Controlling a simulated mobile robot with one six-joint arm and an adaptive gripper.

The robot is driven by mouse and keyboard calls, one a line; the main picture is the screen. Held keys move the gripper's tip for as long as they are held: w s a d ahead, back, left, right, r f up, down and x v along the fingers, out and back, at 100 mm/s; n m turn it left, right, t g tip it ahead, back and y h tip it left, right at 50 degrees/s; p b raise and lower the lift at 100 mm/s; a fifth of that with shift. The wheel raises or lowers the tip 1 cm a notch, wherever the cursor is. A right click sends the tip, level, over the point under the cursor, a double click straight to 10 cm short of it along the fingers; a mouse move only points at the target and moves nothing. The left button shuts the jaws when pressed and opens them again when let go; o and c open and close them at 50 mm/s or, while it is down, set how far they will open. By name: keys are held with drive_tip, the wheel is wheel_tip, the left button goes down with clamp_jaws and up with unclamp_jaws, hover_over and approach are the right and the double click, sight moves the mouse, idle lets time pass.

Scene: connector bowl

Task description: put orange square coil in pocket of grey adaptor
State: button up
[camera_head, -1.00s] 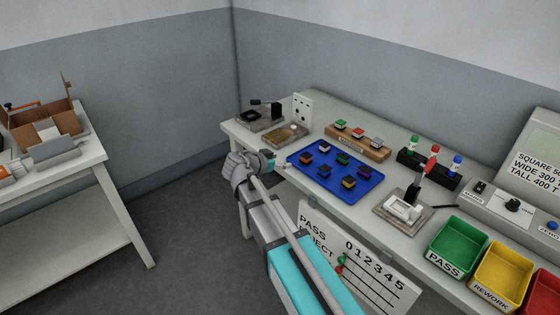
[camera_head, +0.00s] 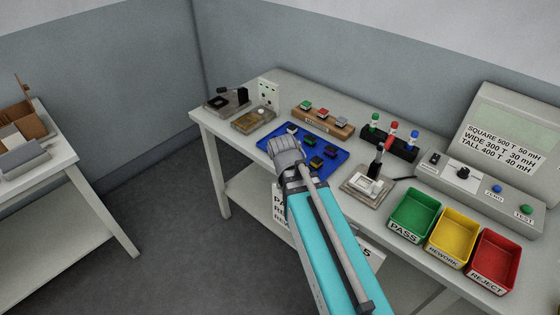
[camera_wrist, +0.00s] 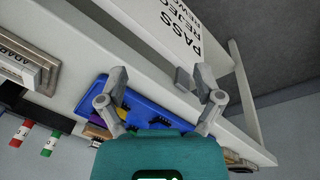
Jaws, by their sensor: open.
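The orange coil (camera_head: 316,163) appears to be the small dark-topped piece at the near edge of the blue tray (camera_head: 343,160), beside my gripper; its colour is hard to make out. My gripper (camera_head: 286,150) is over the tray's near left part and hides some coils. In the wrist view my gripper (camera_wrist: 160,85) has its two fingers apart with nothing between them.
A wooden block (camera_head: 322,121) with several coils and a black rack (camera_head: 390,145) stand behind the tray. A dark upright post (camera_head: 377,160) rises at the adaptor. Green (camera_head: 414,213), yellow (camera_head: 452,236) and red (camera_head: 492,262) bins line the right front.

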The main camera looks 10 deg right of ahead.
drive_tip(key=s, duration=0.1)
drive_tip(key=s+n+y, duration=0.1)
drive_tip(key=s+r+n+y+p, duration=0.1)
drive_tip(key=shift+s+a+r+g, duration=0.1)
drive_tip(key=shift+s+a+g, duration=0.05)
drive_tip(key=shift+a+g, duration=0.15)
